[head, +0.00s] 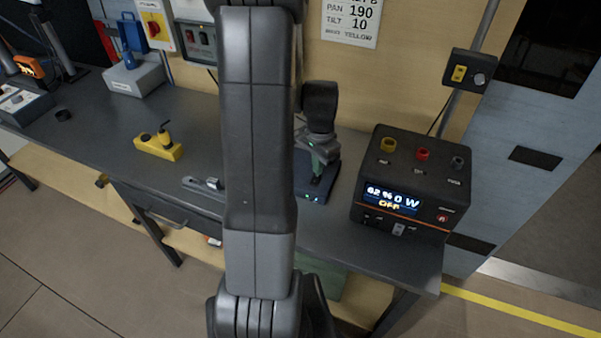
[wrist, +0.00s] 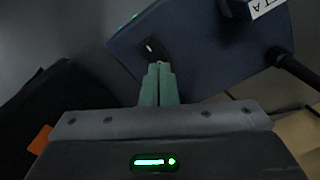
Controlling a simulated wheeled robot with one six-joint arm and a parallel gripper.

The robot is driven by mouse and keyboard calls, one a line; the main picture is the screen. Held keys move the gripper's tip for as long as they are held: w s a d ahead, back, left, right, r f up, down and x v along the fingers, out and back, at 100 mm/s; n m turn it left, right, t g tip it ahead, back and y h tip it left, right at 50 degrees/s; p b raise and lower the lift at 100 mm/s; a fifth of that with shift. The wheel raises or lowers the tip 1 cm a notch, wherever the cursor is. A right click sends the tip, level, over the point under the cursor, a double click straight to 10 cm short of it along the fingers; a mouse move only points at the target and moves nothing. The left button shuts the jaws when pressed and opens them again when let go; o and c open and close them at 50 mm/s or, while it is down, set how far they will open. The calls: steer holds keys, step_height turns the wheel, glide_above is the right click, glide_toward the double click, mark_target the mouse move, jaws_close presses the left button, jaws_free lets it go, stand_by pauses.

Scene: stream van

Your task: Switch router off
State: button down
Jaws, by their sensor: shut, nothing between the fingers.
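The router is a dark blue box (head: 329,188) on the grey bench, partly hidden behind my arm in the head view. Small blue-green lights glow on its near edge. It also fills the upper middle of the wrist view (wrist: 205,50), with a green light on its edge. A small black switch (wrist: 152,47) with a white mark sits on its face; which way it is set I cannot tell. My gripper (wrist: 160,66) has its green fingers shut and empty, with the tips right at the switch; whether they touch I cannot tell. The gripper also shows over the router in the head view (head: 318,178).
A black power station (head: 405,180) with a lit display reading OFF stands right of the router. A yellow block (head: 158,148) and a grey box with a blue top (head: 135,78) are to the left. A black plug or cable (wrist: 292,66) meets the router's side.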

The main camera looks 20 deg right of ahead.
steer(key=shift+f+b, duration=0.55)
steer(key=shift+f, duration=0.2)
steer(key=shift+r, duration=0.15)
steer(key=shift+r+p, duration=2.65)
steer(key=shift+r, duration=0.8)
steer(key=shift+f, duration=0.2)
